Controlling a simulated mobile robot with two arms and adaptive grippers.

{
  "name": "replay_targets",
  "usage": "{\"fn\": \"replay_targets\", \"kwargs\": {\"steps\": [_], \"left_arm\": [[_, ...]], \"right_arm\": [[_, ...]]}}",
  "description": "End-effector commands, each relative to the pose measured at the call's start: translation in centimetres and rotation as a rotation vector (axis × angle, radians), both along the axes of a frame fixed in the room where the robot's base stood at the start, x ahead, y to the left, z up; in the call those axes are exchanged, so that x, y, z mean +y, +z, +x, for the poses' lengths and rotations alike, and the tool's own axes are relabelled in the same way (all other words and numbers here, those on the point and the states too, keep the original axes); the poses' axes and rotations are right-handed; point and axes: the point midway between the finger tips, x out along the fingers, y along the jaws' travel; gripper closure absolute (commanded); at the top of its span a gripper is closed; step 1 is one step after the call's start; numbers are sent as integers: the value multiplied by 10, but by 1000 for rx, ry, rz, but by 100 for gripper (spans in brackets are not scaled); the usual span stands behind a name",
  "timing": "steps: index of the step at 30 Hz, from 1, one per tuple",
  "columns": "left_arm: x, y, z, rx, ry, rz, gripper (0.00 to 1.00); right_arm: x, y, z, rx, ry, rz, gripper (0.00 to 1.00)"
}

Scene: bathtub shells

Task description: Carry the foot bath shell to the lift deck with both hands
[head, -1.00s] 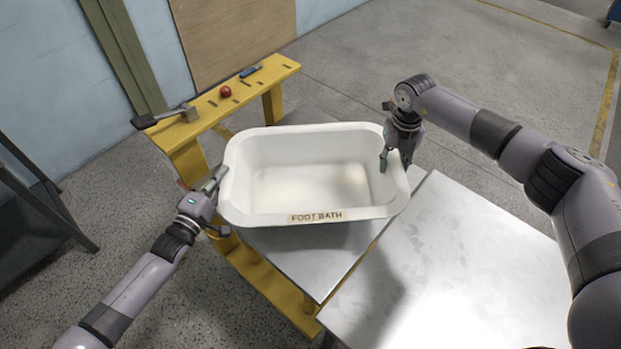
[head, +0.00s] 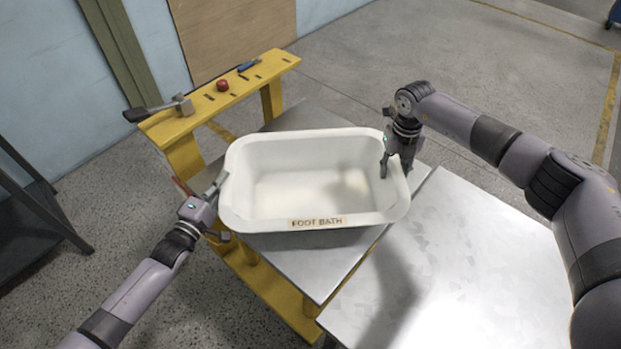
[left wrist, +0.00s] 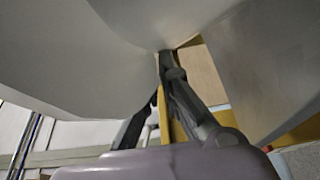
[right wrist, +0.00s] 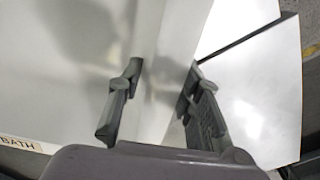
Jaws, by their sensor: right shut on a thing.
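The foot bath shell (head: 318,140) is a white, open tub with a "FOOT BATH" label on its near side. It is upright, above a grey metal surface (head: 300,262); I cannot tell whether it touches it. My right gripper (head: 395,166) is shut on the shell's right rim, one finger inside and one outside. In the right wrist view the shell wall (right wrist: 150,50) lies between the fingers. My left gripper (head: 218,205) is at the left rim. In the left wrist view the shell (left wrist: 75,65) partly hides a finger, so its grip is unclear.
A second pale metal surface (head: 470,285) lies at the front right, with a narrow gap between. A yellow bench (head: 185,125) at the back left carries a hammer-like tool (head: 160,108), a red object (head: 222,86) and a blue tool (head: 248,66). A dark stand (head: 35,225) is at far left.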

Motion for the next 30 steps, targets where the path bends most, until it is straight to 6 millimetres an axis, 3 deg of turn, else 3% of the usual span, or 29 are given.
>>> {"fn": "replay_targets", "kwargs": {"steps": [1,10,18,30], "left_arm": [[-9,-2,-2,-7,-14,-4,95],[-7,0,-2,-2,-11,-4,75],[-4,0,-1,-2,-6,-3,75],[-2,0,0,-2,-3,-3,49]], "right_arm": [[10,-3,0,-2,12,16,67],[8,0,0,-2,10,13,48],[5,0,0,-1,6,7,48],[3,-1,0,1,3,4,48]]}}
